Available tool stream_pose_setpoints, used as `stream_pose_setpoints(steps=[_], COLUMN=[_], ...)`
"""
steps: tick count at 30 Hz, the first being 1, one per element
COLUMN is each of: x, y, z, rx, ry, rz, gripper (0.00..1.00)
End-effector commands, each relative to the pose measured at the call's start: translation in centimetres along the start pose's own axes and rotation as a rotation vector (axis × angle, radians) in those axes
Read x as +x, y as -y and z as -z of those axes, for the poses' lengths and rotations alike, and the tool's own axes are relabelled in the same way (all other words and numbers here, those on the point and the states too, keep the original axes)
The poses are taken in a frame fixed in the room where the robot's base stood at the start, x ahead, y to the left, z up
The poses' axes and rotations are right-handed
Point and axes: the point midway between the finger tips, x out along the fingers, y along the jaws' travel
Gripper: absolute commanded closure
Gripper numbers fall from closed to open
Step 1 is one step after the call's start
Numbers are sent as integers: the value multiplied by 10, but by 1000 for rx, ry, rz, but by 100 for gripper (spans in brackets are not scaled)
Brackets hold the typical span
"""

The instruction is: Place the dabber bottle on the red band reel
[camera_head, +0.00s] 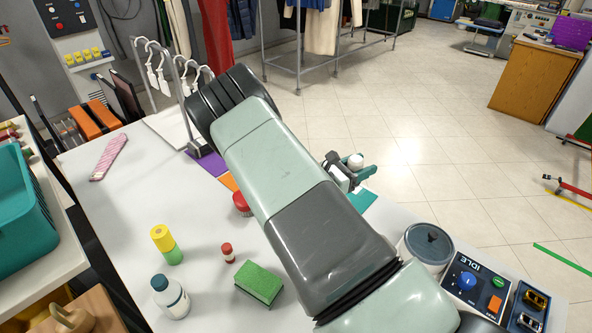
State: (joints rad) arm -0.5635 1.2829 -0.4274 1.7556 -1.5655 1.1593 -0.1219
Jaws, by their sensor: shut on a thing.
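My gripper (352,174) is beyond my forearm, above the right part of the table. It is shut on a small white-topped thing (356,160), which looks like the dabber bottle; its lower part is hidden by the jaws. A small red reel-like piece with a pale middle (228,252) stands upright on the table, left of my arm. A wider round red thing (241,204) lies behind it, partly covered by my forearm. I cannot tell for sure which of the two is the red band reel. My gripper is to the right of both and apart from them.
A green block (260,283), a yellow-and-green cylinder (164,243) and a blue-capped white bottle (170,297) stand at the front. A pink patterned strip (109,157) lies at left. A grey round pot (427,246) and a control box (474,283) are at right. The left-middle table is clear.

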Motion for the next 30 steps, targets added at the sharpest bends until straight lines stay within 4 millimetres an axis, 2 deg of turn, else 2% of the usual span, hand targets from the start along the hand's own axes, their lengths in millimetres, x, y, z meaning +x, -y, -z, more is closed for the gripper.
stream_pose_setpoints(steps=[5, 8, 12, 18, 21, 24, 26, 30], x=[-2, -13, -40, -94, -117, -132, -137, -141], y=[-63, -108, -165, -229, -247, -257, -260, -262], z=[-19, -30, -39, -40, -36, -33, -29, -4], rx=[1, -1, -3, -5, -4, -2, -2, -3], ry=[4, 5, 4, 3, 2, 1, 0, -1], rz=[-259, -455, -722, -1063, -1181, -1251, -1274, -1292], gripper=[86, 86, 86, 86, 86, 86, 86, 86])
